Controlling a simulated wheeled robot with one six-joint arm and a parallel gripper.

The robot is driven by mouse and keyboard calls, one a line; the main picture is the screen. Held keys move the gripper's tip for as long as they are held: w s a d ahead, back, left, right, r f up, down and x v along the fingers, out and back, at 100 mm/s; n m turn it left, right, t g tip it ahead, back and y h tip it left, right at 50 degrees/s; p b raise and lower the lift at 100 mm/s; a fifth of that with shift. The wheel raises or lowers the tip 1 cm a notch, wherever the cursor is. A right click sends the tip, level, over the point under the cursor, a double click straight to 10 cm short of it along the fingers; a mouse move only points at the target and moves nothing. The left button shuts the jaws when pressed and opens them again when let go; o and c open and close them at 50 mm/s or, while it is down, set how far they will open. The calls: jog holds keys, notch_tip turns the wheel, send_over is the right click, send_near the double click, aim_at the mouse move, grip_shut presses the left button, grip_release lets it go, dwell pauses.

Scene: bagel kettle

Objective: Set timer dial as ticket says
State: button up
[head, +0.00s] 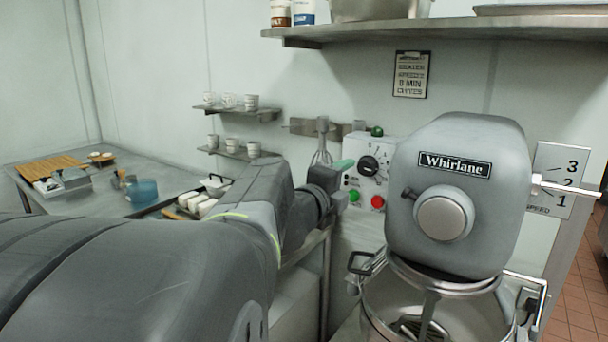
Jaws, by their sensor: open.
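The timer dial (368,165) is a round black knob with marks around it, on a white control box (385,150) on the wall left of the mixer. Its exact setting is too small to read. The ticket (411,75) is clipped to a dark board on the wall above. One of its lines reads "11 MIN"; the other lines are blurred. My gripper (342,166) is just left of the dial, in front of the box's left edge, with a pale green tip showing. It is open and appears apart from the dial, though the depth gap is unclear.
A green button (354,196) and a red button (377,203) sit below the dial. A green lamp or button (376,131) tops the box. The large grey Whirlane mixer (455,200) stands close on the right. A whisk (322,145) hangs on the wall behind my gripper.

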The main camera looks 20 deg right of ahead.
aim_at(364, 169)
jog(key=shift+v, duration=2.1)
jog(key=shift+d, duration=0.1)
jog(key=x, duration=1.3)
jog(key=shift+w+d, duration=0.25)
jog(key=shift+d, duration=0.1)
